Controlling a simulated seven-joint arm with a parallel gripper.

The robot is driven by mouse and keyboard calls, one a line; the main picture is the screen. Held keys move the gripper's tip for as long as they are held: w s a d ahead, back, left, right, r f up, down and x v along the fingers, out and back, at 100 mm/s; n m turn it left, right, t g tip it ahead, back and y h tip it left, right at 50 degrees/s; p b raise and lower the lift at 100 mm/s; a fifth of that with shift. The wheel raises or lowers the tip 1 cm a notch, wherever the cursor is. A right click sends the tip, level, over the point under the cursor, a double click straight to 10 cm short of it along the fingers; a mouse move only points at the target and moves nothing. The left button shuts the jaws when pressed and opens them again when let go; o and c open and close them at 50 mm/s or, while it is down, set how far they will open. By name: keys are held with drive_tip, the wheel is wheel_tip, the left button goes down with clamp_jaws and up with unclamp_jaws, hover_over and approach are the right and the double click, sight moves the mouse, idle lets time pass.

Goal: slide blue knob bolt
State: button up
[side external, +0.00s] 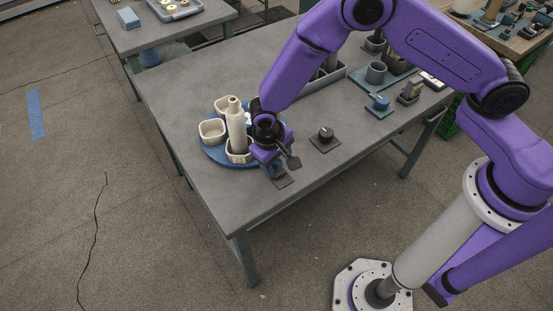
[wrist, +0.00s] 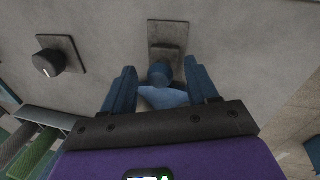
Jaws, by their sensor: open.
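The blue knob (wrist: 160,73) of the bolt shows in the wrist view, between the two fingers of my gripper (wrist: 163,80). It sits at the near end of a grey bolt plate (wrist: 168,33) with a raised block on it. The fingers are open, one on each side of the knob with a visible gap. In the side external view my gripper (side external: 280,163) is low over the table's front edge, just above the bolt plate (side external: 283,181). The knob is hidden there behind the gripper.
A black dial (side external: 326,133) on a square plate stands right of my gripper; the wrist view shows it at left (wrist: 47,63). A round blue tray (side external: 213,153) with cream cups and a tall cream bottle (side external: 235,125) is close at left.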

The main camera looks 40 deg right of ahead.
clamp_jaws()
drive_tip(key=shift+s, duration=1.75)
unclamp_jaws()
drive_tip(key=a+r, duration=0.3)
drive_tip(key=r, duration=1.4)
drive_tip(key=shift+s+a, duration=0.15)
drive_tip(key=shift+s, duration=0.2)
drive_tip(key=shift+r, duration=0.1)
